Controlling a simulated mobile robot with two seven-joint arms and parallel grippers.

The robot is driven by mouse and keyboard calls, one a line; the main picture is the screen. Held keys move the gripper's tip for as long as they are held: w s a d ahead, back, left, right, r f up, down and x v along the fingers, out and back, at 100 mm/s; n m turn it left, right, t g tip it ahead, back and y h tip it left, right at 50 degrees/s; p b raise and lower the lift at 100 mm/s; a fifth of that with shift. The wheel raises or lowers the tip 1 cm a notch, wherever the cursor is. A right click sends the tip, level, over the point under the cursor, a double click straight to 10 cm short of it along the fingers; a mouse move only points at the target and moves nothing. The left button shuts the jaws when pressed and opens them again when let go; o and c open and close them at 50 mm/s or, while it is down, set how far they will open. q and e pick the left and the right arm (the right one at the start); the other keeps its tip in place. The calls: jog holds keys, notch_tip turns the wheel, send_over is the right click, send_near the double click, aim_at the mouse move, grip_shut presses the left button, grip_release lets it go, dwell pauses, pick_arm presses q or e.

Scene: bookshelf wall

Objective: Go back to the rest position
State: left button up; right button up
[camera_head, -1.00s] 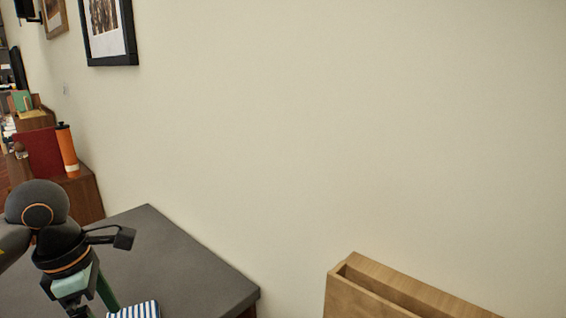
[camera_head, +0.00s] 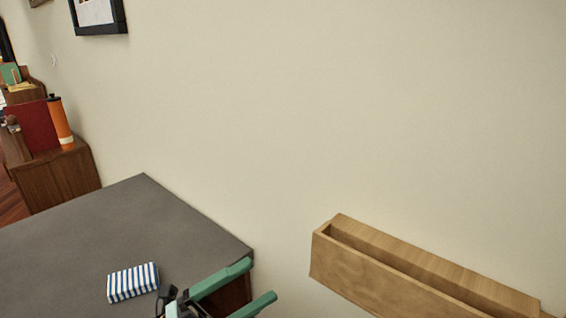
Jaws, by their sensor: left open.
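My left gripper (camera_head: 261,283) shows at the bottom of the head view, left of the middle. Its two green fingers point right and are spread apart with nothing between them. It shows in front of the near right corner of the grey tabletop (camera_head: 90,232). A blue and white striped block (camera_head: 132,283) lies on the tabletop, to the left of the gripper and apart from it. My right gripper is not in view.
A long open wooden box (camera_head: 400,277) is at the lower right by the bare wall (camera_head: 330,110). A brown cabinet (camera_head: 58,180) with an orange bottle (camera_head: 60,122) and a dark red item (camera_head: 32,128) stands at the far left. A framed picture (camera_head: 98,16) hangs above.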

pick_arm(q)
jog(key=w+a+f+n+t+y, duration=0.1)
jog(key=a+f+n+t+y, duration=0.4)
jog(key=f+n, duration=0.4)
jog(key=w+a+f+n+t+y, duration=0.1)
jog(key=a+f+n+t+y, duration=0.2)
jog(key=f+n+y, duration=0.45)
jog(key=s+a+f+n+g+y, duration=0.3)
jog(key=s+f+n+g+y, duration=0.2)
jog(key=s+f+n, duration=0.6)
jog(key=s+f+g, duration=0.2)
jog(key=s+f, duration=0.1)
jog(key=f, duration=0.4)
jog(key=shift+a+n+y+p, duration=0.2)
jog(key=shift+n+y+p, duration=0.1)
jog(key=shift+n+y, duration=0.05)
